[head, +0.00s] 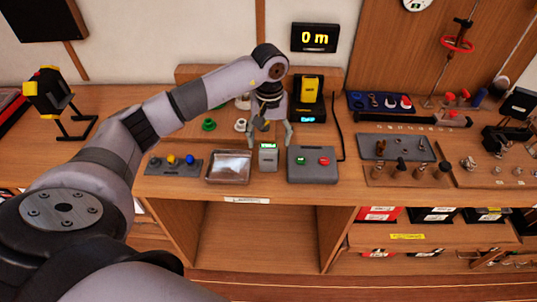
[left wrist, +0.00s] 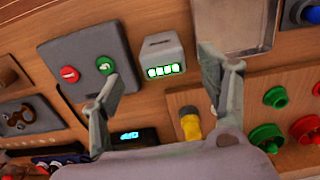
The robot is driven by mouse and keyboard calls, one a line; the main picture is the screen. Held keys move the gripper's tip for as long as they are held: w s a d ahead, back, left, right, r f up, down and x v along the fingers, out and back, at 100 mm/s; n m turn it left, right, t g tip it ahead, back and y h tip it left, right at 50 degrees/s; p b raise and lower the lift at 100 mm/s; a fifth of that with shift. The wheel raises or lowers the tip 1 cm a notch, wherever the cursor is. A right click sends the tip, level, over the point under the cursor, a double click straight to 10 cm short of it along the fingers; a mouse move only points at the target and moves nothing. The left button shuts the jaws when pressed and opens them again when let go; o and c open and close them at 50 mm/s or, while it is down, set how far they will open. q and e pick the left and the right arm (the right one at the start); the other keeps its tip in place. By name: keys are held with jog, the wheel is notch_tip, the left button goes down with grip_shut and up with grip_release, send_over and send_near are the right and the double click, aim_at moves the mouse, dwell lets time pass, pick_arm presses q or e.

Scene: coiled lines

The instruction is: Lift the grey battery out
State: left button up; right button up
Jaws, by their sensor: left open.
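A small grey block with a lit green display (head: 268,157), which I take to be the grey battery, stands at the bench's front, between a clear-lidded tray and a grey button box. In the left wrist view the block (left wrist: 160,50) shows a dark slot and several lit green segments. My left gripper (head: 269,131) is open and empty, just behind and above the block; its fingers (left wrist: 160,68) are spread wide, apart from it. A yellow battery (head: 310,87) stands in a black charger (head: 309,112) with a blue display behind. My right gripper is not in view.
The grey box with green and red buttons (head: 311,178) is close on the right. The clear-lidded tray (head: 228,181) is close on the left, with a coloured-knob panel (head: 173,172) beyond it. Green round pieces (left wrist: 275,97) lie on a wooden board.

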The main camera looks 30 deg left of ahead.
aim_at(268, 148)
pick_arm(q)
notch_tip(268, 148, down, 4)
jog(key=p, duration=0.2)
jog(key=shift+a+f+p, duration=0.1)
jog(key=shift+p, duration=0.25)
jog(key=shift+f, duration=0.55)
jog(key=c, duration=1.5)
